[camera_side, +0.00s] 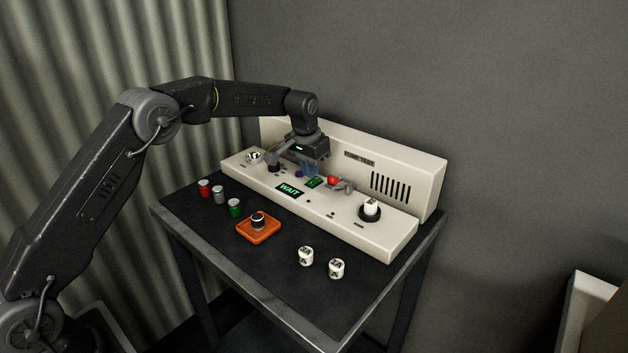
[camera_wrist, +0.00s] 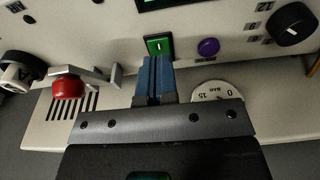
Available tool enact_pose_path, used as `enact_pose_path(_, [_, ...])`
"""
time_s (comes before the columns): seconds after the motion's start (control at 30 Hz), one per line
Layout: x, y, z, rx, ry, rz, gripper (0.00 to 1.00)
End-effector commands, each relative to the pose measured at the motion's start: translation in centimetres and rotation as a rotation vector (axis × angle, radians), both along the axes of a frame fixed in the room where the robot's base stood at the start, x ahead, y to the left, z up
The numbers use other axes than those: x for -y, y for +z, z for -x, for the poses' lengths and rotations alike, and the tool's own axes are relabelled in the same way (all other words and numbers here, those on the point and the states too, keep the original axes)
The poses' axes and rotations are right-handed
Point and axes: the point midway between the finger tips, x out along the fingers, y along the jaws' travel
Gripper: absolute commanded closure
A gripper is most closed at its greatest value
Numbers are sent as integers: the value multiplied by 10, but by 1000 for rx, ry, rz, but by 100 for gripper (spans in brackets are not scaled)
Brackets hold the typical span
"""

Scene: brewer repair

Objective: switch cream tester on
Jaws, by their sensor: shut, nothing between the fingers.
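The cream tester (camera_side: 345,215) is a cream-coloured console with a raised back panel, standing on the dark table. Its display (camera_side: 289,190) reads WAIT in green letters. A green rocker switch marked with a line (camera_wrist: 158,45) sits in a black frame on the console; it also shows in the side view (camera_side: 314,183). My gripper (camera_wrist: 153,62) is shut and empty, its blue fingers held together. The fingertips are at the near edge of the switch in the wrist view; I cannot tell whether they touch it. In the side view my gripper (camera_side: 310,174) hangs over the console.
A purple button (camera_wrist: 208,47), a black dial (camera_wrist: 293,22) and a gauge (camera_wrist: 217,90) lie right of the switch in the wrist view. A red knob (camera_wrist: 68,88) on a metal bracket is left. An orange tray (camera_side: 246,231) and several small pieces stand on the table.

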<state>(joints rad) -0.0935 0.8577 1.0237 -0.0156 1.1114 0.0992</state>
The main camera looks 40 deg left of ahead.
Motion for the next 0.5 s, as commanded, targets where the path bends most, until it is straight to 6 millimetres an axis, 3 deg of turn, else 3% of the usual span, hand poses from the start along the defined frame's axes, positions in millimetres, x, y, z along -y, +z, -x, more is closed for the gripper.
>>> enact_pose_path(0.5, [0,41,0,3,0,0,100])
